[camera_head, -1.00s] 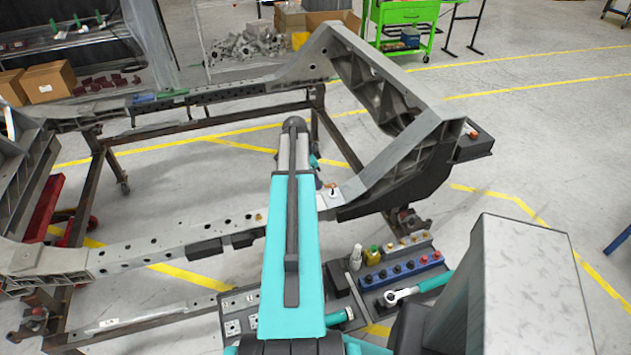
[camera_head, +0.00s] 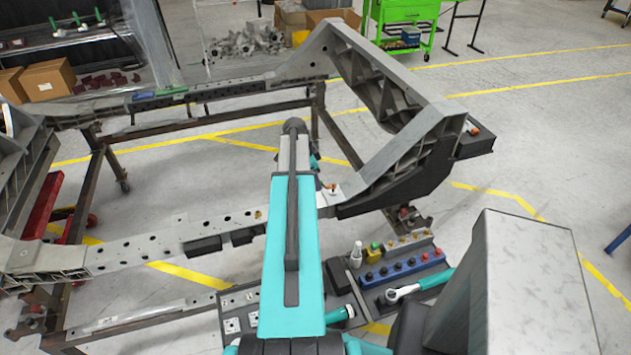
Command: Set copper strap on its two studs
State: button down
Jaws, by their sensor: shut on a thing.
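My teal and grey arm (camera_head: 293,240) reaches away from the camera across the near rail of the chassis frame (camera_head: 150,240). My gripper is hidden behind the arm, so I cannot see its jaws or anything in them. I do not make out the copper strap. A small orange-brown fitting (camera_head: 332,188) stands on a pale plate on the near rail, just right of the arm. A smaller coppery spot (camera_head: 258,214) shows on the rail left of the arm. I cannot tell whether these are the two studs.
A raised grey frame end (camera_head: 400,150) rises at the right. Below the rail, a dark tray holds a blue socket rack (camera_head: 400,270), a ratchet (camera_head: 420,287) and a white bottle (camera_head: 356,253). A grey box (camera_head: 530,290) fills the lower right.

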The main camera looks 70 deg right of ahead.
jog(key=shift+f+b, duration=1.05)
jog(key=shift+f, duration=0.15)
dwell(1.6)
jog(key=c, duration=1.6)
grip_release()
jog(key=shift+r, duration=0.1)
jog(key=shift+r+p, duration=2)
jog(key=shift+r, duration=2.45)
